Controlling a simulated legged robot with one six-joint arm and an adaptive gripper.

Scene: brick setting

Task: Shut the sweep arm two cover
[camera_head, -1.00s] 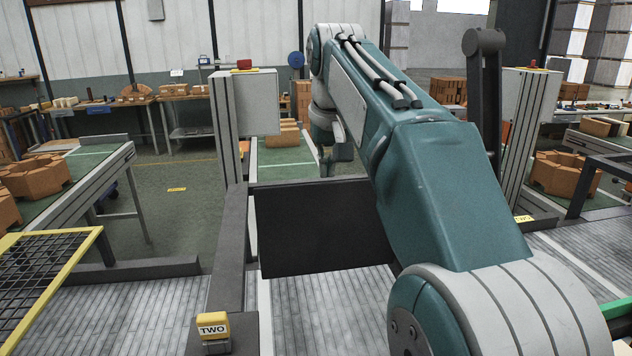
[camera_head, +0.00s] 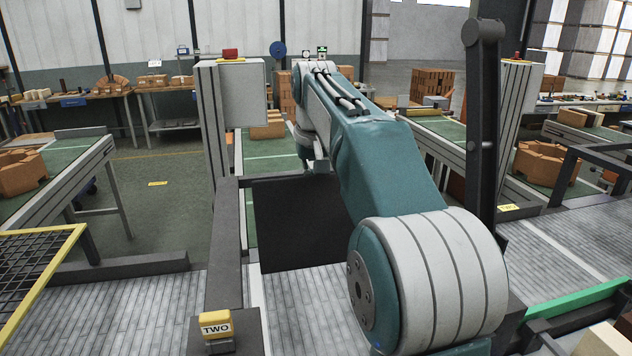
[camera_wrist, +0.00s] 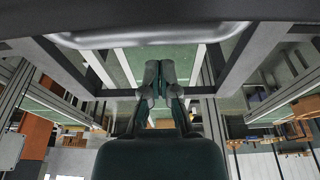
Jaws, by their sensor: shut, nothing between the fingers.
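A dark flat panel (camera_head: 295,225), which looks like the cover, stands steeply within a grey frame in the middle of the head view. My arm hides its right part. A yellow block marked TWO (camera_head: 215,325) sits on the frame's near left end. My arm reaches forward over the panel's right side. My gripper (camera_wrist: 160,72) is shut and empty in the wrist view, with its fingers close together before the green belt and dark frame bars. The head view does not clearly show the fingertips, and I cannot tell whether they touch the panel.
A grey post (camera_head: 219,125) with a box stands behind on the left. A tall dark upright (camera_head: 483,120) stands close to the right of my arm. A yellow-edged mesh guard (camera_head: 35,275) is at the left. A green rail (camera_head: 575,300) lies at the right.

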